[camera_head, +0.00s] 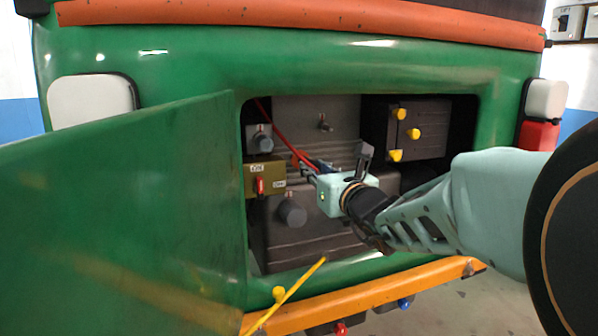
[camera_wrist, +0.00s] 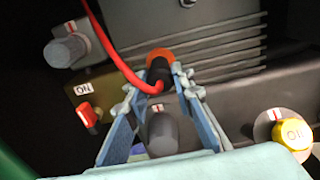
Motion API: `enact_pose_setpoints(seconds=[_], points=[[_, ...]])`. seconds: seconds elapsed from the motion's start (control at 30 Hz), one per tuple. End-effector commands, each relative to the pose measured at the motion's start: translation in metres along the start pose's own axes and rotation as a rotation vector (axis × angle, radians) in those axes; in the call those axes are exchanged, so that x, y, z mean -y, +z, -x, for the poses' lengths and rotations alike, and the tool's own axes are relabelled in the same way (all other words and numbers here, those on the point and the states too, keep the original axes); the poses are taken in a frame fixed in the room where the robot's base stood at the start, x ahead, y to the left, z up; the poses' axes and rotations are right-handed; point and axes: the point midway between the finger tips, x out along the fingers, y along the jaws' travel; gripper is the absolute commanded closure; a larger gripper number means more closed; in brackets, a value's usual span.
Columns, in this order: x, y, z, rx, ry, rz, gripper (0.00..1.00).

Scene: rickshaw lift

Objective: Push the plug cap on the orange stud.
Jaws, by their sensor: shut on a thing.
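My gripper (camera_head: 309,169) reaches into the open bay at the back of the green vehicle. In the wrist view its two fingers (camera_wrist: 160,82) are shut on the black plug cap (camera_wrist: 157,72), which has a red cable (camera_wrist: 112,52) running from it. The orange stud (camera_wrist: 160,56) shows as an orange rim right behind the cap, which hides most of it. The cap lines up with the stud, but I cannot tell whether they touch. In the head view the cap and stud are largely hidden by the fingers; the red cable (camera_head: 273,126) rises to the upper left.
A red switch (camera_head: 260,185) on an olive box and grey knobs (camera_head: 292,212) sit left of and below my gripper. Several yellow knobs (camera_head: 400,114) are on a dark box at right. The open green door (camera_head: 120,210) stands at left; the orange bumper (camera_head: 380,295) runs below.

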Motion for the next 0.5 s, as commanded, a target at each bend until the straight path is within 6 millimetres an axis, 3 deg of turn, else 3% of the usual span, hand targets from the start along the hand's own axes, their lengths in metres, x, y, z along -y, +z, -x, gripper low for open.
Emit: enact_pose_setpoints(seconds=[0.5], points=[[-0.0005,0.0007,-0.0078,0.001,0.001,0.000,0.99]])
